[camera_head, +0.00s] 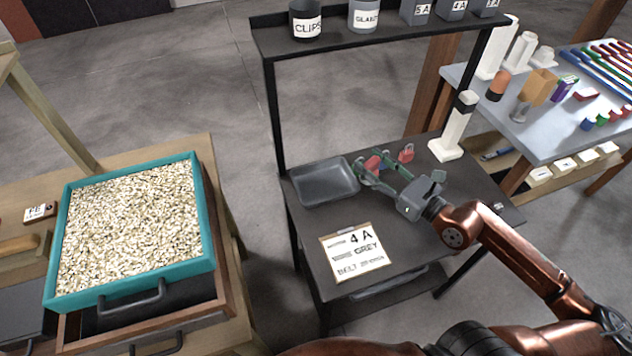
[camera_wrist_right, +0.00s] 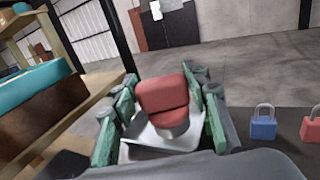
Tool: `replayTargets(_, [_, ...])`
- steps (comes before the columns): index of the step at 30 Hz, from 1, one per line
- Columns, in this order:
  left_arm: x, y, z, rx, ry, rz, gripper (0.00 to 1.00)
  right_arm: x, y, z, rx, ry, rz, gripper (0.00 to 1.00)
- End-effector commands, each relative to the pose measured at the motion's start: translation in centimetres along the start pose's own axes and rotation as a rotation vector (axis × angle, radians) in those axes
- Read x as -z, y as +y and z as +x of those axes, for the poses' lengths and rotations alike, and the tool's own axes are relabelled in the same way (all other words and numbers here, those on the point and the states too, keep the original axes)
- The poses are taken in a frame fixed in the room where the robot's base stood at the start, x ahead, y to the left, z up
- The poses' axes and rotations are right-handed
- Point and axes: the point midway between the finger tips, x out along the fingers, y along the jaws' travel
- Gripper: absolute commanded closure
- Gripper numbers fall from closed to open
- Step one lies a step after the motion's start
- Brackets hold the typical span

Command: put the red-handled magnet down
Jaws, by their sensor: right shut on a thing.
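The red-handled magnet (camera_wrist_right: 164,98) sits between the green-padded fingers of my right gripper (camera_wrist_right: 158,108) in the right wrist view, its red handle upright. My right gripper (camera_head: 370,162) is shut on it. In the head view the magnet's red handle (camera_head: 373,164) shows between the fingers, over the dark table beside the right edge of a grey tray (camera_head: 318,184). The magnet's underside is partly hidden, and I cannot tell whether it touches the table. My left gripper is not in view.
A red padlock (camera_head: 406,153) and a blue padlock (camera_wrist_right: 263,124) stand close by. A white post (camera_head: 456,125) stands at the table's back right. Shelf uprights flank the table. A teal-rimmed tray (camera_head: 208,225) is at left.

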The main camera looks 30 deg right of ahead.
Motion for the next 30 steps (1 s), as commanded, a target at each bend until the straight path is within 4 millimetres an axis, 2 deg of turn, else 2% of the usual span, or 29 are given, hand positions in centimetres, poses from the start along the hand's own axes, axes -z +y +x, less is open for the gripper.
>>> replayTargets(7, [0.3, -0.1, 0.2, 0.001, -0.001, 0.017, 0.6, 0.0, 0.0, 1.1, 0.005, -0.01, 0.001, 0.92])
replayTargets(13, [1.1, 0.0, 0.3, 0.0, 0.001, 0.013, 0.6, 1.6, 0.7, 4.0, 0.008, -0.008, 0.0, 0.92])
replayTargets(19, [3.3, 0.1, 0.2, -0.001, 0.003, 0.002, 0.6, 3.7, 1.9, 8.2, 0.006, -0.006, 0.0, 0.92])
replayTargets(21, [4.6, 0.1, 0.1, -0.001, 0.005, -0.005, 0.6, 5.4, 2.1, 9.4, 0.008, 0.0, 0.0, 0.92])
replayTargets(27, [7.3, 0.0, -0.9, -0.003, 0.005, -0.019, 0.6, 8.4, 2.9, 11.8, 0.005, 0.0, 0.0, 0.92])
replayTargets(30, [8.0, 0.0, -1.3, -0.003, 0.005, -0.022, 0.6, 8.9, 3.0, 12.4, 0.006, -0.001, -0.001, 0.92])
